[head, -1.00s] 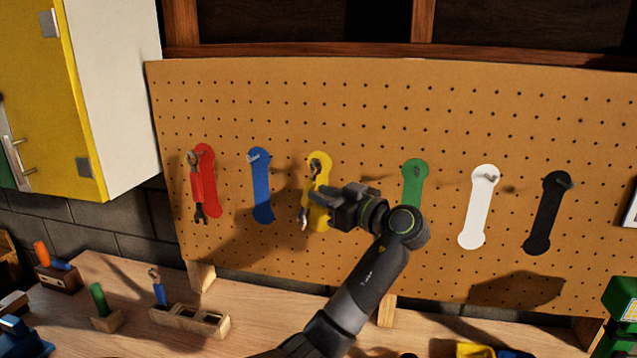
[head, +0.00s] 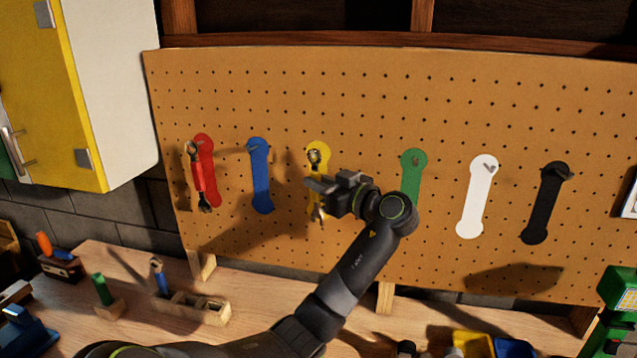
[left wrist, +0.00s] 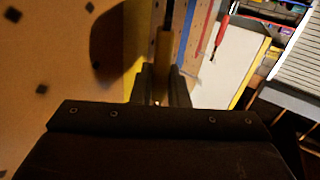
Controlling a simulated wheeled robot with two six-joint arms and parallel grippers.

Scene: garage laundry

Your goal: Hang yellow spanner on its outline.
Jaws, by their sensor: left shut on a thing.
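The yellow spanner (head: 315,158) has a metal ring end at the top and a metal open end at the bottom. It is roughly upright in front of the yellow outline (head: 324,149) on the pegboard. My left gripper (head: 318,186) is shut on its yellow handle, which also shows between the fingers in the left wrist view (left wrist: 163,52). The ring end overlaps the top of the outline, where the hook is. I cannot tell whether the ring is around the hook. The gripper hides the middle of the spanner and outline. My right gripper is not in view.
A red spanner (head: 197,174) hangs at the red outline. Blue (head: 260,180), green (head: 411,180), white (head: 477,200) and black (head: 542,207) outlines are bare. A wooden block with a blue-handled tool (head: 190,308) stands on the bench below. A yellow cabinet (head: 50,90) is at left.

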